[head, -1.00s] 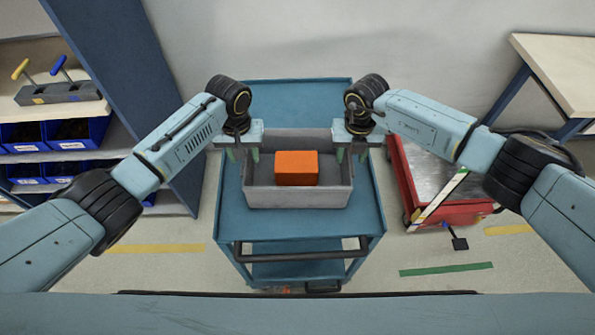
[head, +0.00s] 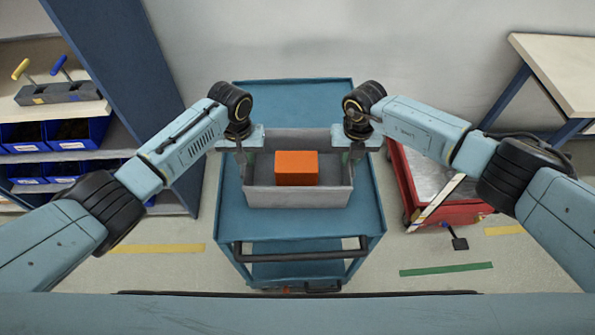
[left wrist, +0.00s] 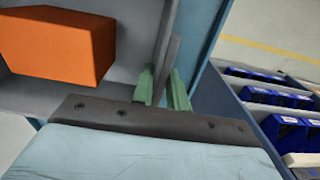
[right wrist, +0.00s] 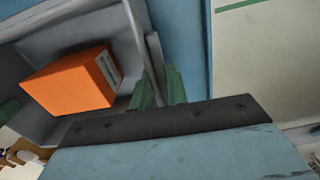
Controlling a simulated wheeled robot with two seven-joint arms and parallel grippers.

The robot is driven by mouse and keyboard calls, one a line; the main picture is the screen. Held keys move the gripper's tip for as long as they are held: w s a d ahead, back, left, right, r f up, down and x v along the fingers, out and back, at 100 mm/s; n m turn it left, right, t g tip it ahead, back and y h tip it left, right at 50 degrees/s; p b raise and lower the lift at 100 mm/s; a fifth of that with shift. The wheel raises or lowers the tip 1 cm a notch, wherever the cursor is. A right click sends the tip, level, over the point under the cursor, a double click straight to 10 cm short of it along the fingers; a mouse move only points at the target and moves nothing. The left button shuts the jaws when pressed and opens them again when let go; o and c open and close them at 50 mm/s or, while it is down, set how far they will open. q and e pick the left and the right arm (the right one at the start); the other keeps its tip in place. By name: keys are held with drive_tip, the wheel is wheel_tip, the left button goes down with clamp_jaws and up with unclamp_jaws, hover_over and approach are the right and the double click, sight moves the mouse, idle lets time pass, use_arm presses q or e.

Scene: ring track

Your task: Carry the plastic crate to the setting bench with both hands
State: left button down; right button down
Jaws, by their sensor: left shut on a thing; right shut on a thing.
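The grey plastic crate (head: 298,197) stands on the top of a blue cart, with an orange block (head: 297,168) inside it. My left gripper (head: 243,160) is shut on the crate's left wall. In the left wrist view its green fingers (left wrist: 162,88) straddle that wall. My right gripper (head: 351,158) is shut on the right wall. In the right wrist view its green fingers (right wrist: 160,90) lie on both sides of the wall, and the orange block (right wrist: 75,82) shows inside. The setting bench cannot be told for certain; a pale-topped table (head: 565,70) stands at the right.
The blue cart (head: 300,226) has a dark handle bar (head: 300,254) on its near side. A red cart (head: 425,190) stands close at its right. Shelves with blue bins (head: 75,133) and a blue upright panel (head: 125,80) are at the left.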

use_arm(q)
drive_tip(key=shift+w+r, duration=0.1)
drive_tip(key=shift+r, duration=0.05)
use_arm(e)
drive_tip(key=shift+w+r, duration=0.1)
drive_tip(key=shift+r, duration=0.05)
